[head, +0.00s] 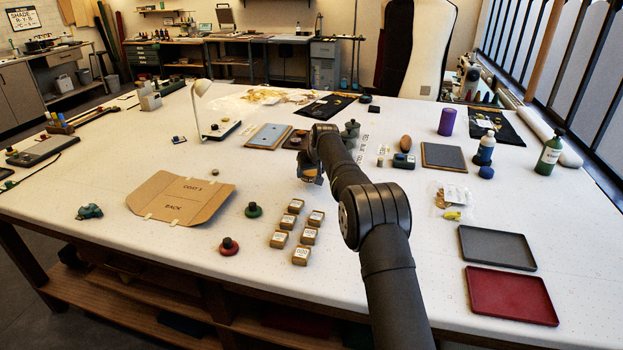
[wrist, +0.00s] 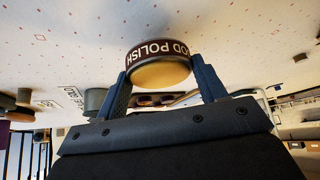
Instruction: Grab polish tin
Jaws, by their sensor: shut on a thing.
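The polish tin (wrist: 158,74) is round with a dark band lettered "OD POLISH", part of its label being hidden, and a yellowish face. It sits between the two blue fingers of my gripper (wrist: 160,64) in the wrist view, one finger against each side. The lettering appears upside down there. In the head view my gripper (head: 310,174) is over the middle of the white table, behind the small labelled boxes. I cannot tell how far the tin is from the table top.
Several small boxes (head: 301,256) stand in front of my gripper. A card pattern (head: 180,197) lies to the left. A grey tray (head: 497,247) and a red tray (head: 511,295) lie at the right front. A grey pot (head: 351,130) stands close behind my arm.

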